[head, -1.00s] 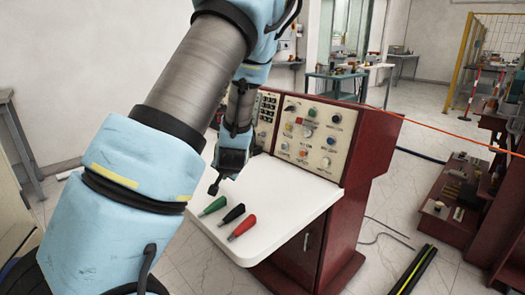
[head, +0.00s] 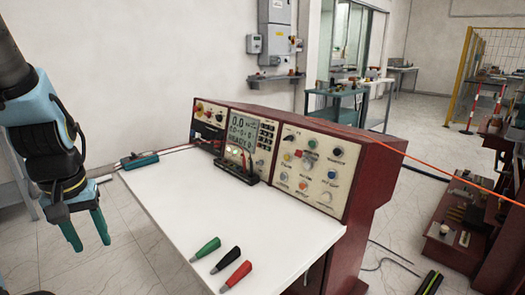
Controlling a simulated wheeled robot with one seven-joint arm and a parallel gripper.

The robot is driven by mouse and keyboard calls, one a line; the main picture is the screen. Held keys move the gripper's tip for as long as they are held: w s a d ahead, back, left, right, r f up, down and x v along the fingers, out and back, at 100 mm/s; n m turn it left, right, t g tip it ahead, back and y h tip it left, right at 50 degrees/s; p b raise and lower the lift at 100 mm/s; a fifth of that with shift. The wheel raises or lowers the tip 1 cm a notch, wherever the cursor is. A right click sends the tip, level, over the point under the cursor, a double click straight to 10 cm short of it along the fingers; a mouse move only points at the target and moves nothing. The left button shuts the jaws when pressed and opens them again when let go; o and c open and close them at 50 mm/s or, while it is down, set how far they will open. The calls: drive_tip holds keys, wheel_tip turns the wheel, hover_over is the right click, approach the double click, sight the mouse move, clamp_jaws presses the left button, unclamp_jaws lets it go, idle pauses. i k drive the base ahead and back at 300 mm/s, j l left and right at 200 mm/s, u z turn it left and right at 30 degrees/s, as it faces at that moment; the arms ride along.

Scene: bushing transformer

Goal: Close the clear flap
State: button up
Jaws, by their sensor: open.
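The control desk (head: 372,185) is dark red with cream panels. My gripper (head: 88,243) is at the far left, off the left side of the white desktop and well apart from the panels. Its two teal fingers point down, spread and empty.
The white desktop (head: 225,215) is mostly bare. A green probe (head: 205,249), a black probe (head: 226,260) and a red probe (head: 236,277) lie near its front. A teal tool (head: 140,160) is at its far left corner. An orange cable (head: 470,184) runs off right.

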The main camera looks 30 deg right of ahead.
sight(298, 153)
drive_tip(key=k+l+u, duration=0.1)
drive_tip(key=l+u, duration=0.25)
drive_tip(key=k+l+u, duration=0.2)
drive_tip(key=l+u, duration=0.15)
drive_tip(key=l, duration=0.15)
drive_tip(key=k+l+u, duration=0.2)
drive_tip(key=l+u, duration=0.15)
